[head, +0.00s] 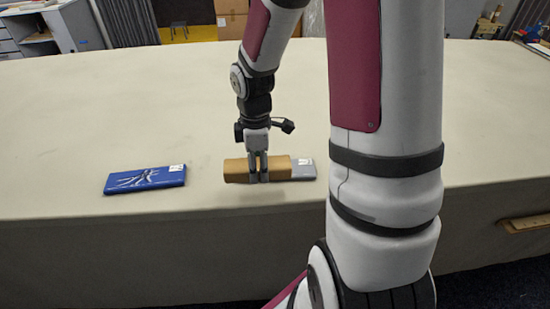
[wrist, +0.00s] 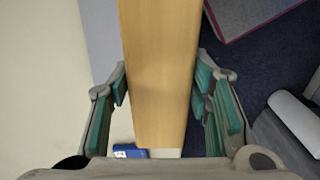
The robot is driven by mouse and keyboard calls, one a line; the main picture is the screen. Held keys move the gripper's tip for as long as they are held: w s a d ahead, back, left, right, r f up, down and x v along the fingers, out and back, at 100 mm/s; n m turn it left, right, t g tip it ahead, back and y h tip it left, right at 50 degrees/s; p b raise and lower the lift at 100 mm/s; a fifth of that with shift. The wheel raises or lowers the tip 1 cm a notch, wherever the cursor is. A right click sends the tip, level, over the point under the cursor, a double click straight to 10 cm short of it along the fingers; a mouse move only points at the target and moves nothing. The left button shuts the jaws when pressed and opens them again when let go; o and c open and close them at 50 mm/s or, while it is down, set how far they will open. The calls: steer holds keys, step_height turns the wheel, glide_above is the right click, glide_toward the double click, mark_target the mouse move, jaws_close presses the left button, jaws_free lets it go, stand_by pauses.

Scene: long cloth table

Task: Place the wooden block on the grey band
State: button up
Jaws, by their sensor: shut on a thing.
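The wooden block (head: 237,171) is a long tan bar lying level, near the table's front edge. My gripper (head: 258,178) points down and is shut on the block around its middle. In the wrist view the block (wrist: 160,60) runs lengthwise between the two green-padded fingers (wrist: 160,90). The grey band (head: 304,168) shows at the block's right end in the head view. In the wrist view the grey band (wrist: 102,40) shows to the left of the block. The block hides part of the band, and I cannot tell whether they touch.
A blue flat packet (head: 145,179) with white markings lies on the cloth table (head: 90,110) to the left, apart from the block. It also shows at the bottom of the wrist view (wrist: 128,151). The table's front edge is close. The cloth behind the block is clear.

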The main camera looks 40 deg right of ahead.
steer(key=d, duration=0.2)
steer(key=w+d, duration=0.1)
steer(key=d, duration=0.1)
steer(key=w+d, duration=0.1)
steer(key=d, duration=0.2)
steer(key=shift+d+f, duration=0.1)
steer(key=shift+f, duration=0.25)
steer(key=shift+d+f, duration=0.1)
steer(key=shift+f, duration=1.65)
steer(key=shift+f, duration=0.2)
steer(key=o, duration=1.4)
steer(key=shift+c, duration=0.2)
step_height(320, 180, up, 12)
steer(key=p, duration=0.1)
steer(key=s+a+r+m+t+h, duration=0.15)
steer(key=s+a+r+m, duration=0.3)
steer(key=a+r, duration=0.55)
steer(key=s+a+r+m+t, duration=0.2)
steer(key=s+a+r+m, duration=0.1)
steer(key=s, duration=0.3)
steer(key=s+a+r+m+t+y, duration=0.1)
steer(key=s+a+r+m, duration=0.2)
steer(key=s+a+r, duration=0.1)
steer(key=s+a, duration=0.1)
steer(key=s, duration=0.1)
steer(key=shift+s+m+t, duration=0.35)
steer(key=shift+s, duration=0.05)
